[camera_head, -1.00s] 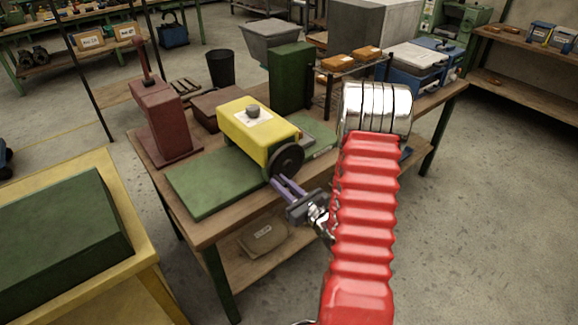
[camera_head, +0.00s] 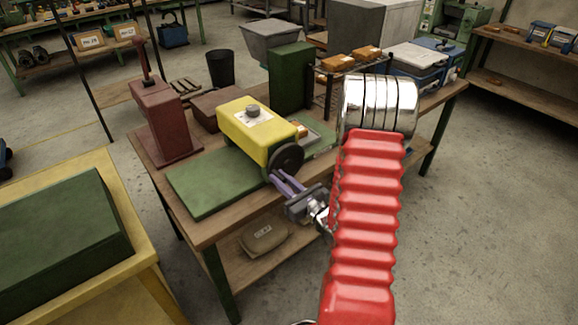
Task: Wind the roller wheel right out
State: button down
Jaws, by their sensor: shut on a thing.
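The roller wheel (camera_head: 287,157) is a dark round wheel on the near right end of a yellow machine (camera_head: 236,129). The machine has a grey knob on a white plate on top and stands on a green base (camera_head: 207,187). My gripper (camera_head: 272,176) reaches in from the lower right. Its purple fingers are shut on the roller wheel at its lower left edge. The exact spot between the fingertips is too small to make out, and the wheel's turn angle cannot be told.
A maroon lever press (camera_head: 163,122) stands left of the machine on the wooden bench (camera_head: 205,232). A green block (camera_head: 291,80) stands behind. My red arm covers the bench's right part. A yellow table (camera_head: 130,223) with a green slab is at the left.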

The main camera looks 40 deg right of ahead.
jog(key=shift+w+r, duration=0.1)
jog(key=shift+r, duration=0.95)
jog(key=c, duration=0.6)
grip_release()
jog(key=shift+d, duration=0.15)
jog(key=shift+o, duration=0.2)
jog(key=s, duration=0.9)
jog(key=shift+d, duration=0.15)
jog(key=shift+f, duration=0.15)
dwell(0.4)
